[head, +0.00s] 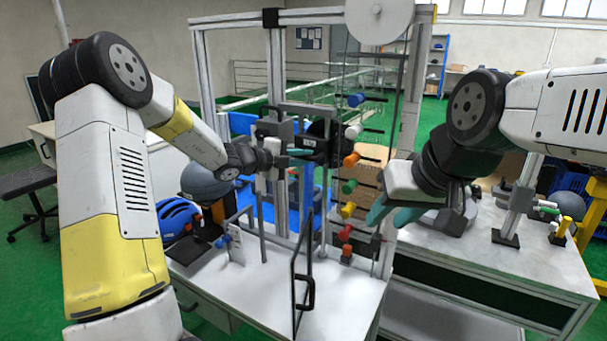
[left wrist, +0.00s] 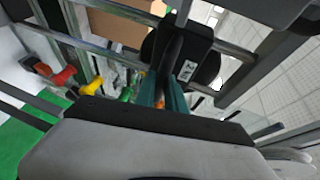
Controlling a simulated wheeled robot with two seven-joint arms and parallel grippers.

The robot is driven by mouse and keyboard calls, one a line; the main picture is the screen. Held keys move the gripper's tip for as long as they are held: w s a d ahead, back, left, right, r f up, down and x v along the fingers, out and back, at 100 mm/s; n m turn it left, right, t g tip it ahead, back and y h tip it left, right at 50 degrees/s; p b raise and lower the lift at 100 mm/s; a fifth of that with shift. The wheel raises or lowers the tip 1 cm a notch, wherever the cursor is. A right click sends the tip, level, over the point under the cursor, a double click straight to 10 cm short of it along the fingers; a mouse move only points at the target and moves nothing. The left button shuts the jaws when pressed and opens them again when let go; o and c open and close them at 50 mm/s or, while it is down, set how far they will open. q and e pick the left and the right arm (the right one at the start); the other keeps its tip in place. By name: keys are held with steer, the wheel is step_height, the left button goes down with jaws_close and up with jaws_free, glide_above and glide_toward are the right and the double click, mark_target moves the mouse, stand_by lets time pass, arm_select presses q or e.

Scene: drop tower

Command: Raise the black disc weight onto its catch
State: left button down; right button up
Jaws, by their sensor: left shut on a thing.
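The black disc weight (head: 318,130) hangs on the drop tower (head: 277,75) at about mid-height. In the left wrist view the black disc (left wrist: 203,62) carries a small white label, and a dark bar runs from it toward the fingers. My left gripper (head: 302,152) has its teal fingers (left wrist: 163,92) shut on that dark bar of the weight. The arm and gripper hide part of the carriage, and I cannot make out the catch. My right gripper (head: 392,214) is empty, its teal fingers apart, right of the tower.
Coloured knobs, such as the orange knob (head: 351,160) and yellow knob (head: 348,210), line the tower's right side. A black-framed door with a handle (head: 308,294) stands at the table's front. A blue helmet (head: 178,218) lies left. The white tabletop's front (head: 255,305) is mostly clear.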

arm_select(q)
steer(key=shift+w+r, duration=0.1)
steer(key=shift+r, duration=0.75)
steer(key=c, duration=1.7)
jaws_free()
steer(key=v, duration=0.7)
steer(key=shift+s+a+f, duration=0.15)
steer(key=shift+s+a, duration=0.05)
steer(key=shift+a, duration=0.1)
